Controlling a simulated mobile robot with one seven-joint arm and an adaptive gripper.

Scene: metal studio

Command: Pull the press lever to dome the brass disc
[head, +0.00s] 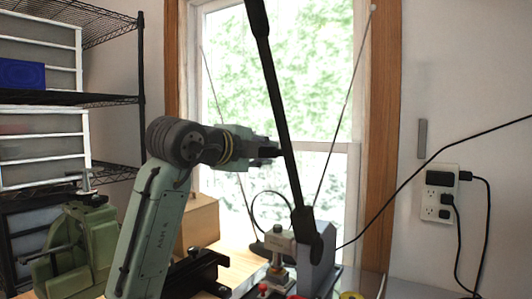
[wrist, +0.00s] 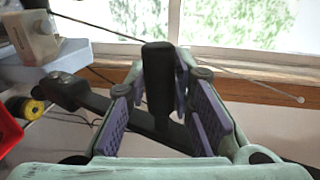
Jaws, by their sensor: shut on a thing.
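The black press lever (head: 281,120) leans up and to the left from its pivot on the grey press (head: 317,268). My gripper (head: 275,151) is at the lever's middle, between the pivot and the thicker upper grip. In the wrist view, the lever (wrist: 95,103) runs diagonally from the left toward the lower right. My gripper's purple-padded fingers (wrist: 160,105) are around a dark upright piece, seemingly part of the lever, and are shut on it. The pale press head (head: 279,241) is beside the pivot. I cannot make out the brass disc.
A green vise (head: 75,245) stands at the left, with a cardboard box (head: 201,221) behind my arm. Wire shelves (head: 90,98) fill the left side. The window (head: 275,90) is behind the lever. Cables hang from the wall outlet (head: 438,193) at right.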

